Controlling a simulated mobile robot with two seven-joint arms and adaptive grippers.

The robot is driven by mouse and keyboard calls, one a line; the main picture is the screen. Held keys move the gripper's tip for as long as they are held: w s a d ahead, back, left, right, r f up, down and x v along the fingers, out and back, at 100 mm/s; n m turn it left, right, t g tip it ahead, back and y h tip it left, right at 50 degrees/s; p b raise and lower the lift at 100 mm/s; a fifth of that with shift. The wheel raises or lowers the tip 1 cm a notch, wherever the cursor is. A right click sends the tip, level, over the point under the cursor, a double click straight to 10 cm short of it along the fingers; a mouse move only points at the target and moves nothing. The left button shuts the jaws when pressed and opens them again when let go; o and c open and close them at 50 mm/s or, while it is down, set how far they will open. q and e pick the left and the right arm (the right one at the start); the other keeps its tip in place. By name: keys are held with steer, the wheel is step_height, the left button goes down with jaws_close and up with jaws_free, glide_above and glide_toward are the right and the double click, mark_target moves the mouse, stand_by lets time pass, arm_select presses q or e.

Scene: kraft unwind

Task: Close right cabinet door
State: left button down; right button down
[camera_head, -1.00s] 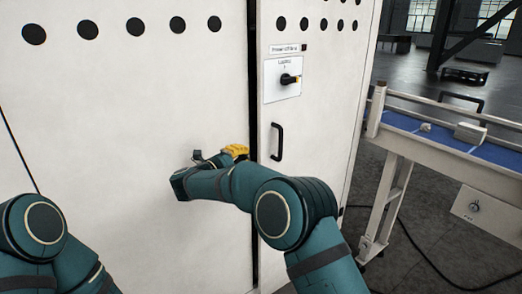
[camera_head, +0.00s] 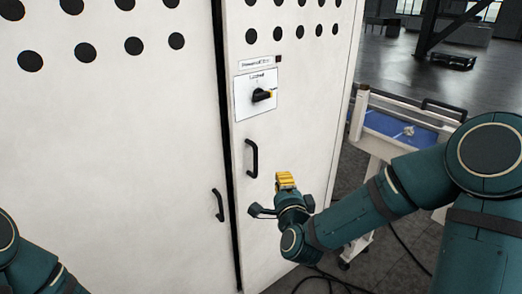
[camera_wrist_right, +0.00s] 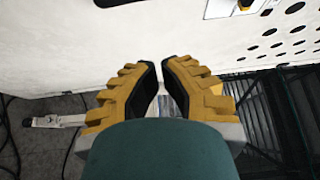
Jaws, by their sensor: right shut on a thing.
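The right cabinet door (camera_head: 290,130) is a white panel with black holes, a "Locked" plate (camera_head: 256,92) with a black knob, and a black handle (camera_head: 251,158). A dark vertical gap separates it from the left door (camera_head: 120,150); I cannot tell how far it stands ajar. My right gripper (camera_head: 286,178) has yellow fingers in front of the right door, below and right of its handle. In the right wrist view the gripper (camera_wrist_right: 160,68) has its fingertips close together near the white panel. What it grips is not clear. My left gripper is out of view.
The left door has its own black handle (camera_head: 218,205). A conveyor with a blue belt (camera_head: 400,128) stands right of the cabinet, behind my right arm. Dark cables lie on the floor. Open floor extends at the back right.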

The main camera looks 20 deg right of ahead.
steer(key=p, duration=0.1)
glide_toward(249, 147)
steer(key=shift+w+d, duration=1.5)
steer(key=shift+d, duration=0.7)
steer(key=shift+f, duration=0.2)
steer(key=shift+m+h, duration=0.5)
steer(key=shift+h, duration=0.3)
steer(key=w+a, duration=0.1)
steer(key=w+b, duration=0.1)
steer(key=w, duration=0.1)
steer(key=w+a+b, duration=0.1)
steer(key=w, duration=0.1)
steer(key=shift+w+a+f, duration=0.1)
steer(key=shift+a+f, duration=0.1)
steer(key=shift+a, duration=0.15)
steer(key=shift+w+a+r+b, duration=0.1)
steer(key=shift+w+a+b, duration=0.1)
steer(key=shift+w+b, duration=0.1)
steer(key=shift+r, duration=0.3)
